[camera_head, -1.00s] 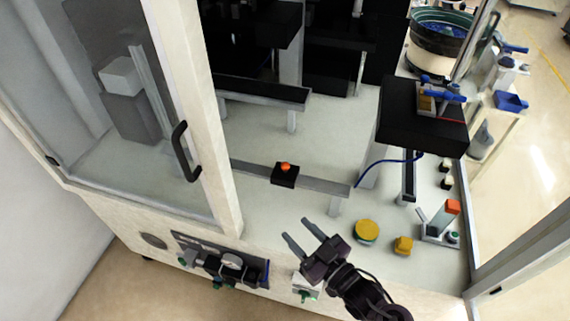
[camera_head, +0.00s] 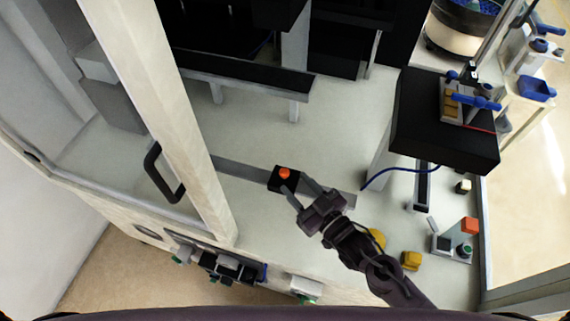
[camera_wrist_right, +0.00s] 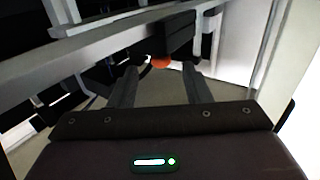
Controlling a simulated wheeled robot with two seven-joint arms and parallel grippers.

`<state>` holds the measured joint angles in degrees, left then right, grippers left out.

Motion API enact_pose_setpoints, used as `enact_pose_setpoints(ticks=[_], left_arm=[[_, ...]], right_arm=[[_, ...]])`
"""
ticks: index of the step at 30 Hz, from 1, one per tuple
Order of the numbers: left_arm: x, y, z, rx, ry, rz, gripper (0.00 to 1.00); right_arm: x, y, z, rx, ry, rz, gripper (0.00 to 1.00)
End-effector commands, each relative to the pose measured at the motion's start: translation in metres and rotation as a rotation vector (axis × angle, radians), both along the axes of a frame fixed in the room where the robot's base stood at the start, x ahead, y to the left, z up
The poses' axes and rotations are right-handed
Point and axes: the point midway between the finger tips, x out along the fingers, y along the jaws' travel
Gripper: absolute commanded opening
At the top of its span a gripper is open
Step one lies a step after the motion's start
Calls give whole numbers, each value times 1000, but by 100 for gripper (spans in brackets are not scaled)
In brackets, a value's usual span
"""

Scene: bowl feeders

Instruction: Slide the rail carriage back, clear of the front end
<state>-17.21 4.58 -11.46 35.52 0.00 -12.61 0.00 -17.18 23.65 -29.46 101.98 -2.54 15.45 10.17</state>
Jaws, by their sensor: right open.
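The rail carriage (camera_head: 283,180) is a black block with an orange knob (camera_head: 285,173) on top. It sits on the grey rail (camera_head: 240,172), between the door frame post and the rail's right end. My right gripper (camera_head: 298,193) is open with its fingers pointing at the carriage, close to its right and near side. In the right wrist view the carriage (camera_wrist_right: 178,35) and its orange knob (camera_wrist_right: 160,62) show just beyond the gap between my open fingers (camera_wrist_right: 158,82). I cannot tell whether a finger touches the carriage. My left gripper is not in view.
A black raised box (camera_head: 440,125) with a clamp fixture stands at the right, with a blue cable by it. Yellow parts (camera_head: 411,260) and a small button box (camera_head: 468,225) lie at the front right. The door handle (camera_head: 160,175) and post stand left.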

Motion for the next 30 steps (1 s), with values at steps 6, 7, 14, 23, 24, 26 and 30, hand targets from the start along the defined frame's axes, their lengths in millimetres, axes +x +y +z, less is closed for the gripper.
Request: enact_pose_setpoints(ticks=[6,7,14,23,24,26,30], left_arm=[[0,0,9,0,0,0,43],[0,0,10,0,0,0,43],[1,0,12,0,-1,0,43],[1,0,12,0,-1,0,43],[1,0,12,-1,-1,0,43],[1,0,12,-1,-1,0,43],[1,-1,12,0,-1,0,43]], right_arm=[[29,23,3,2,-2,1,44],[32,25,3,2,-1,0,44],[44,35,1,0,0,1,44],[44,36,0,0,0,1,36],[44,36,1,0,0,1,31],[44,35,1,0,0,1,23],[44,35,1,0,0,1,5]])
